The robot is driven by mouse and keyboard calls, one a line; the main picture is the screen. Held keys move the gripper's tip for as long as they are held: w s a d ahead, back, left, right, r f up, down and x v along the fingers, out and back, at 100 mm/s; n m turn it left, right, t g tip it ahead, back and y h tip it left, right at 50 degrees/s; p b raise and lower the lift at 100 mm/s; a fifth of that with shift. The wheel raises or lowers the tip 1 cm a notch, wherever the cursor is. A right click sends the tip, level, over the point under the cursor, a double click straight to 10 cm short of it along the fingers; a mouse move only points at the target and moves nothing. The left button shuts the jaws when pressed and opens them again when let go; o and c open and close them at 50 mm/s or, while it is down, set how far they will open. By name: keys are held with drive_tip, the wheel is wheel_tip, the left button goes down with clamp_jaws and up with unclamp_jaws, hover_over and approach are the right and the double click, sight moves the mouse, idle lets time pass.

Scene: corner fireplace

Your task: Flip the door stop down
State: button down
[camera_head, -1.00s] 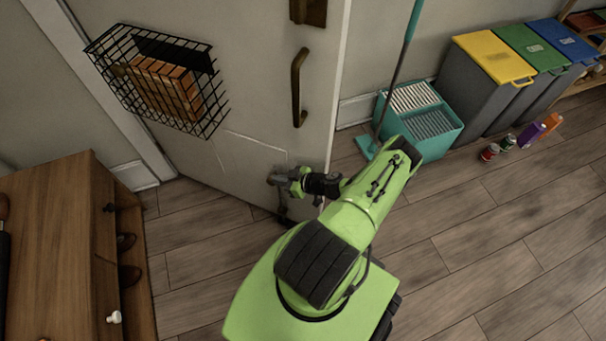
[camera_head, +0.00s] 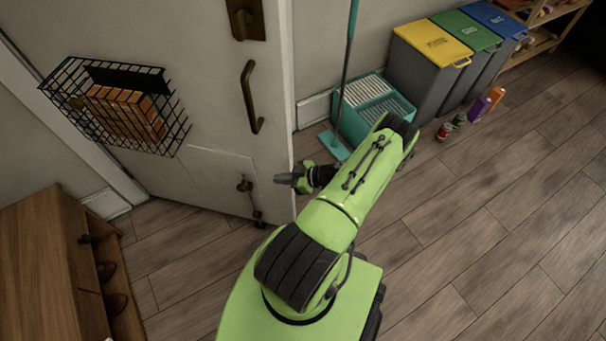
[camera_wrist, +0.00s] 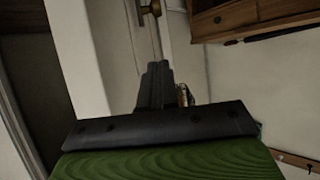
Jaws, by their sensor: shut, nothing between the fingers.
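The door stop (camera_head: 247,188) is a dark brown metal piece on the lower part of the pale door (camera_head: 215,95), near its free edge. Its arm points downward, with its lower end near the floor; I cannot tell whether it touches. My gripper (camera_head: 282,179) is to the right of the door stop, by the door's free edge, apart from the stop. It is shut and empty. In the wrist view the closed dark fingers (camera_wrist: 155,85) are in the middle, and the door stop cannot be made out there.
A brown door handle (camera_head: 251,97) and a wire basket (camera_head: 175,125) with an orange-brown object are on the door. A teal bucket (camera_head: 350,125) with a mop stands right of the door, near the bins (camera_head: 415,80). A wooden cabinet (camera_head: 35,265) is at left.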

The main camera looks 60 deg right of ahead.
drive_tip(key=v, duration=0.7)
drive_tip(key=shift+s+p, duration=0.2)
drive_tip(key=shift+p, duration=0.25)
drive_tip(key=shift+r, duration=0.1)
